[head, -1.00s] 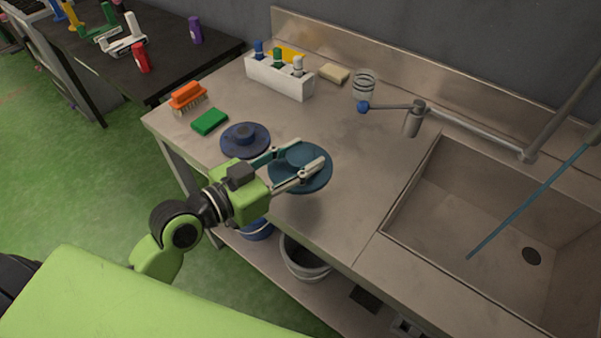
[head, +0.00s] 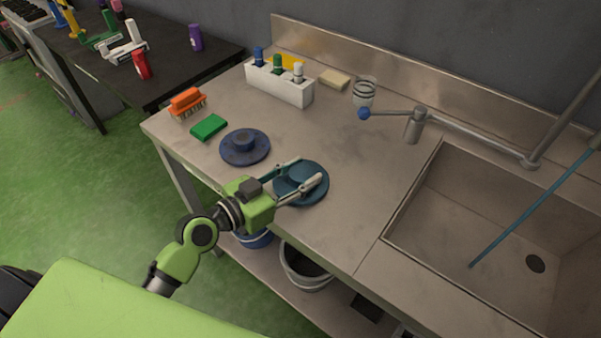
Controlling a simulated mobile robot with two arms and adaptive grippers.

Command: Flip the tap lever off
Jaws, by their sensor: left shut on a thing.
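The tap (head: 414,124) stands at the back edge of the sink. Its lever (head: 391,113) is a grey bar pointing left, with a blue knob (head: 364,113) at its end. My left gripper (head: 306,172) is shut on a teal, dish-like piece (head: 313,195) at the front of the steel counter, well to the left and in front of the lever. The fingers cover part of the piece, and I cannot tell if it touches the counter. My right gripper is not in view.
A blue disc with a knob (head: 245,148) lies left of my gripper. A teal rod (head: 530,210) slants over the sink (head: 470,210).

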